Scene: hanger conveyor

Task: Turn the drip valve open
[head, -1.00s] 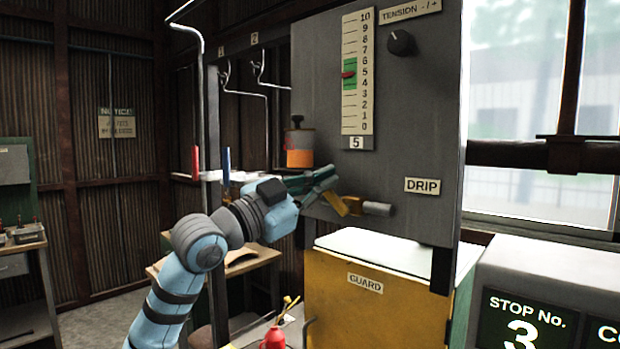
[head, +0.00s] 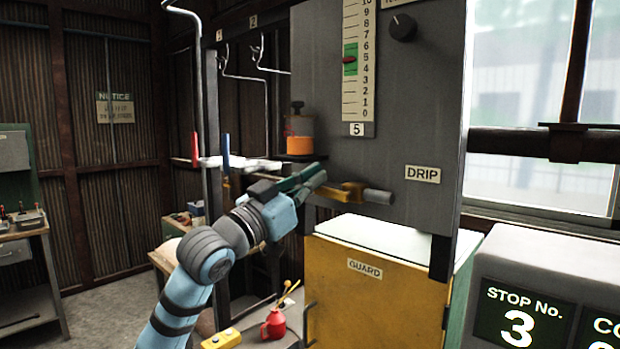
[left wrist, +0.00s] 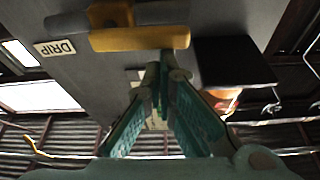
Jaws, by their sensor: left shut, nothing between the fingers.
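The drip valve has a yellow lever (head: 345,192) beside a grey pipe stub (head: 378,196), left of the DRIP label (head: 422,174) on the grey panel. The lever lies about level, roughly in line with the stub. My left gripper (head: 320,178) is shut and empty, its tips close to the lever's left end. In the left wrist view the yellow lever (left wrist: 140,38) lies just beyond the closed green fingers (left wrist: 160,68); I cannot tell whether they touch it. My right gripper is not in view.
The yellow guard box (head: 350,285) stands below the valve. An orange jar (head: 299,144) is above my left gripper. Wire hangers (head: 255,80) hang to the left. A red oil can (head: 273,325) stands low in front. The tension knob (head: 402,27) is high on the panel.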

